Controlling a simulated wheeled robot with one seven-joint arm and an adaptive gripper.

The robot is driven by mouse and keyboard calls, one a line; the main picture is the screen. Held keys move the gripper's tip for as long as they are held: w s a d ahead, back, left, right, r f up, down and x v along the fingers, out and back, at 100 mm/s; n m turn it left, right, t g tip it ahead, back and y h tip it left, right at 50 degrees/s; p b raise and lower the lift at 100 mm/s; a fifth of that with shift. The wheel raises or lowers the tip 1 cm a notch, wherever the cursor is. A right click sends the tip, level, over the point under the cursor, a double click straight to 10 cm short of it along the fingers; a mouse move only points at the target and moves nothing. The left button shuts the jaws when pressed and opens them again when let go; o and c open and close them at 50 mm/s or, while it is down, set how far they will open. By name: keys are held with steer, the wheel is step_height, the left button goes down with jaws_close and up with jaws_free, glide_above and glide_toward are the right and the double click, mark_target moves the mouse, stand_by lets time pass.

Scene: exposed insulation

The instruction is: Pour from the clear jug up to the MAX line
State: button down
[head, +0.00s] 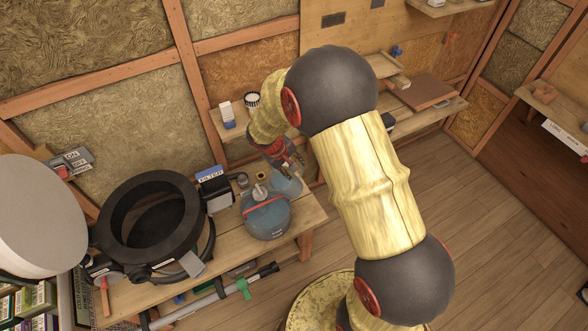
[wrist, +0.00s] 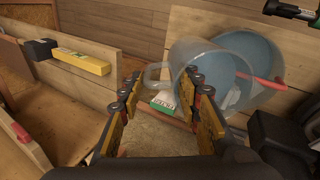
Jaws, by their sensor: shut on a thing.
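The clear jug (head: 287,183) is beside a blue-grey vessel (head: 265,220) with a red band at the bench edge. In the wrist view the clear jug (wrist: 196,62) overlaps the larger round bluish vessel (wrist: 255,62), which shows a red bar. My gripper (head: 287,163) is shut on the jug's handle (wrist: 153,76). In the wrist view my gripper (wrist: 162,92) has one finger on each side of the handle. I cannot tell the jug's exact tilt, its liquid level, or whether it touches the vessel. No MAX line is readable.
A black ring-shaped housing (head: 110,215) and a blue FILTER label (head: 210,173) are left of the vessel on the wooden bench (head: 305,217). A shelf behind holds a white box (head: 226,112) and a round tub (head: 252,99). Open floor (head: 485,220) lies right.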

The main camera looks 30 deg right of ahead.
steer(key=shift+a+r+h+b, duration=0.25)
steer(key=shift+h+b, duration=0.35)
steer(key=shift+b, duration=1.3)
steer(key=shift+a+r+h+b, duration=0.1)
steer(key=shift+a+h+b, duration=0.35)
steer(key=shift+b, duration=1.45)
steer(key=shift+s+a+t+h+b, duration=0.1)
steer(key=shift+a+t+h+b, duration=0.15)
steer(key=shift+h+b, duration=0.85)
steer(key=shift+s+a+t+h+b, duration=0.1)
steer(key=shift+a+t+h+b, duration=0.15)
steer(key=shift+b, duration=1.65)
steer(key=shift+s+a+f+h+b, duration=0.15)
steer(key=shift+a+h+b, duration=0.35)
steer(key=shift+b, duration=0.7)
steer(key=shift+s+a+f+h+b, duration=0.15)
steer(key=shift+a+h+b, duration=0.35)
steer(key=shift+b, duration=0.65)
steer(key=shift+d, duration=0.1)
steer(key=shift+s+a+f+t+h, duration=0.1)
steer(key=shift+a+f+t+h, duration=0.2)
steer(key=shift+a+h, duration=0.25)
steer(key=shift+a+f+t+h, duration=0.2)
steer(key=shift+a+f+h, duration=0.15)
steer(key=shift+h, duration=0.3)
steer(key=shift+r, duration=0.1)
